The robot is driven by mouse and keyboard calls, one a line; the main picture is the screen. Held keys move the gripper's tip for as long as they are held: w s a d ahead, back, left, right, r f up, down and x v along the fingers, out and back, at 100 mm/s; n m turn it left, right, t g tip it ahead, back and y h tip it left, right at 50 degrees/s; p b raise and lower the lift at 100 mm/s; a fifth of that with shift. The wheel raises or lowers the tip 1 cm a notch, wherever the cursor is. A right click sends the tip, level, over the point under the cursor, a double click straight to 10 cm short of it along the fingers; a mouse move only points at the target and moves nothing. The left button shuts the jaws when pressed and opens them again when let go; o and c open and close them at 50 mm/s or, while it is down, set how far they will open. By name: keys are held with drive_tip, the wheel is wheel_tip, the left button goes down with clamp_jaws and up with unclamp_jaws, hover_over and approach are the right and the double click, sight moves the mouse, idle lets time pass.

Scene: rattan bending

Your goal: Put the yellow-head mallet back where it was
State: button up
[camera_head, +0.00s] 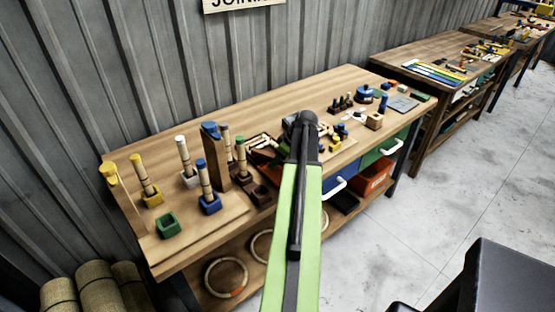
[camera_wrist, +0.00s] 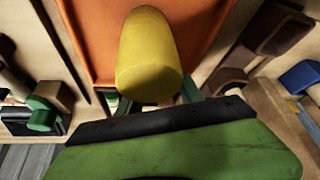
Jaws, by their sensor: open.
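A large rounded yellow head (camera_wrist: 148,55), which looks like the mallet's, fills the middle of the wrist view over an orange-red tray (camera_wrist: 205,25). My gripper (camera_wrist: 150,98) is open, with its dark green fingers low on either side of the yellow head. I cannot tell whether they touch it. The mallet's handle is hidden. In the head view my arm covers the gripper and this head; part of the tray (camera_head: 262,154) shows left of the arm. Other yellow-topped pieces stand at the bench's left end, one by the edge (camera_head: 108,173) and one in a yellow holder (camera_head: 152,200).
Left on the bench (camera_head: 165,130) stand an empty green holder (camera_head: 167,224), a blue holder (camera_head: 209,204), a white-topped stick (camera_head: 182,150) and a tall brown post (camera_head: 215,165). Small tools crowd the bench's right part. The bench's back strip is bare.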

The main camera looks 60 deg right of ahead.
drive_tip(key=p+v, duration=0.9)
drive_tip(key=v, duration=0.2)
drive_tip(key=shift+r, duration=0.3)
drive_tip(key=shift+f, duration=0.15)
